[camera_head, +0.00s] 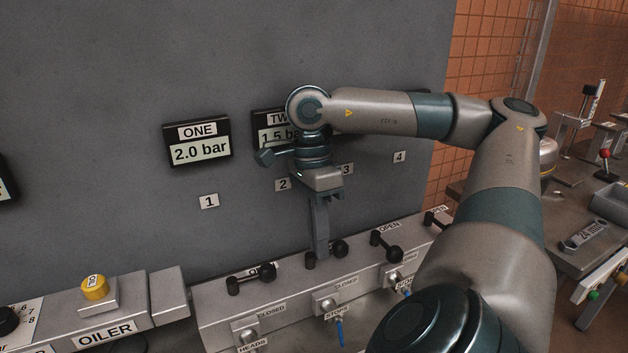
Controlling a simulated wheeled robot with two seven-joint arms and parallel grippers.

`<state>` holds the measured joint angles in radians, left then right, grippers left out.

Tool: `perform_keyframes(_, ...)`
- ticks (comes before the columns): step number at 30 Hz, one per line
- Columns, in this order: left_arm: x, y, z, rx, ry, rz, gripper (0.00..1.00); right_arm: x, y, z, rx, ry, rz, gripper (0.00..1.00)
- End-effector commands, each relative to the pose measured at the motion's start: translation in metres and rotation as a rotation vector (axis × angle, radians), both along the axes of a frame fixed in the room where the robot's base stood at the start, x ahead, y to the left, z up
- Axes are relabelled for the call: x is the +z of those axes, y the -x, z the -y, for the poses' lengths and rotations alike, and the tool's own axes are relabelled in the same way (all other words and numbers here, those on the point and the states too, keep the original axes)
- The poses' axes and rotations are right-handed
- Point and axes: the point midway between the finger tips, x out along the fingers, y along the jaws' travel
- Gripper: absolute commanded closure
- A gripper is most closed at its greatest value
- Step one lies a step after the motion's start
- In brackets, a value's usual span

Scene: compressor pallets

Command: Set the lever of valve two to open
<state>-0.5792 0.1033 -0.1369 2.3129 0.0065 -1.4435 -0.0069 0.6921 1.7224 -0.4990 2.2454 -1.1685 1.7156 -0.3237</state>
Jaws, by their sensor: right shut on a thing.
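The valve two lever (339,248) is a short black lever with a round knob, on the grey valve bench below the number 2 plate (283,184). It lies roughly along the bench between the OPEN side at the back and the CLOSED plate (346,285) in front. My right gripper (320,252) points down from above and is shut on this lever. Its fingers hide part of the lever and the OPEN plate behind it. The TWO display (275,135) reads about 1.5 bar and is partly covered by my right arm. My left gripper is out of view.
Neighbouring black levers stand close by: valve one (266,272) to the left, valve three (394,254) to the right, and another (430,218) beyond. The grey wall (120,90) rises just behind the bench. An OILER box (107,332) with a yellow knob stands at lower left.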

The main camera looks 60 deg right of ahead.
Motion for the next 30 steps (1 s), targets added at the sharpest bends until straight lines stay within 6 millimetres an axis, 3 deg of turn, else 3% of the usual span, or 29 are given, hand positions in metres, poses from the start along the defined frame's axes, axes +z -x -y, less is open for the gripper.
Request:
perform_keyframes(16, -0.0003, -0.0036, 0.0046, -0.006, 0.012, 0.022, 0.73, 0.0012, 0.0007, 0.0022, 0.017, 0.002, 0.003, 1.0)
perform_keyframes(18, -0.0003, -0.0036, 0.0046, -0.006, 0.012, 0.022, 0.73, 0.0012, 0.0007, 0.0022, 0.017, 0.002, 0.003, 0.78)
perform_keyframes(19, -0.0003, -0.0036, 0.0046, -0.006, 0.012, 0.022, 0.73, 0.0011, 0.0007, 0.0021, 0.017, 0.002, 0.003, 0.73)
perform_keyframes(30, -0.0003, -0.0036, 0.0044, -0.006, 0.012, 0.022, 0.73, 0.0018, 0.0012, 0.0016, 0.018, 0.001, 0.001, 0.73)
